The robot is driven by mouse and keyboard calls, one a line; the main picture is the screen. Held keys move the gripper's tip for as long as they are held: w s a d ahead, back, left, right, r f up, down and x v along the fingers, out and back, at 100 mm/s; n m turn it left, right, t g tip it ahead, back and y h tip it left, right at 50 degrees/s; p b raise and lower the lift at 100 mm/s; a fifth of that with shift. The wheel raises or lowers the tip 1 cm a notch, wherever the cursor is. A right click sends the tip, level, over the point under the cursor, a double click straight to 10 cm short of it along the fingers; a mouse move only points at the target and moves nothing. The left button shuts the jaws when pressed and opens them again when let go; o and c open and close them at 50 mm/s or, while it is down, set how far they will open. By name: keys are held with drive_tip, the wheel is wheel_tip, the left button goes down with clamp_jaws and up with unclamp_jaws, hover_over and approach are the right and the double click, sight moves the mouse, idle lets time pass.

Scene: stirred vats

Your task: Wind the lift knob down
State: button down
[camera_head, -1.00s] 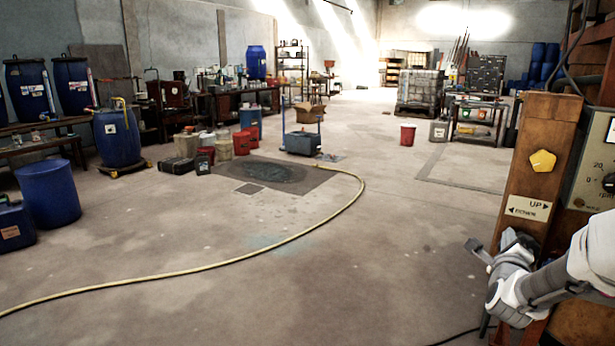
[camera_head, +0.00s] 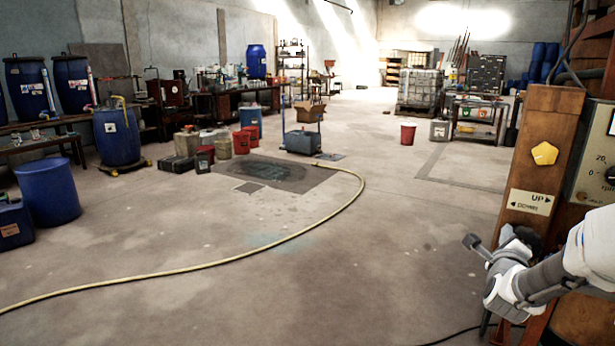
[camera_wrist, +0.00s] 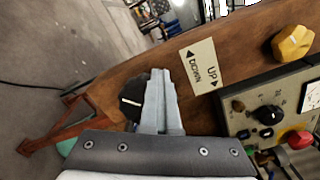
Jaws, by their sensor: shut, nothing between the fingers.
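The UP/DOWN label (camera_head: 530,202) is on a brown column at the right; it also shows in the wrist view (camera_wrist: 202,67). A yellow lobed knob (camera_head: 544,153) sits above it, at the upper right in the wrist view (camera_wrist: 292,43). On the label's other side, a black round knob (camera_wrist: 131,96) with a white pointer line sits on the column. I cannot tell which knob is the lift knob. My gripper (camera_wrist: 161,73) is shut and empty. Its fingers overlap the black knob's right edge in the wrist view; contact is unclear. In the head view my gripper (camera_head: 513,250) is beside the column.
A control panel (camera_head: 592,165) adjoins the column on the right. In the wrist view it carries a black dial (camera_wrist: 267,115) and a red button (camera_wrist: 299,139). A yellow hose (camera_head: 270,245) crosses the floor.

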drive_tip(key=shift+w+a+f+b, duration=0.1)
drive_tip(key=shift+a+f+b, duration=0.1)
drive_tip(key=shift+f+b, duration=0.7)
drive_tip(key=shift+w+a+f+b, duration=0.15)
drive_tip(key=shift+f+b, duration=0.3)
drive_tip(key=shift+b, duration=0.8)
drive_tip(key=shift+f, duration=0.45)
drive_tip(key=shift+a, duration=0.15)
drive_tip(key=a+v, duration=0.1)
drive_tip(key=v, duration=0.5)
drive_tip(key=shift+w, duration=0.35)
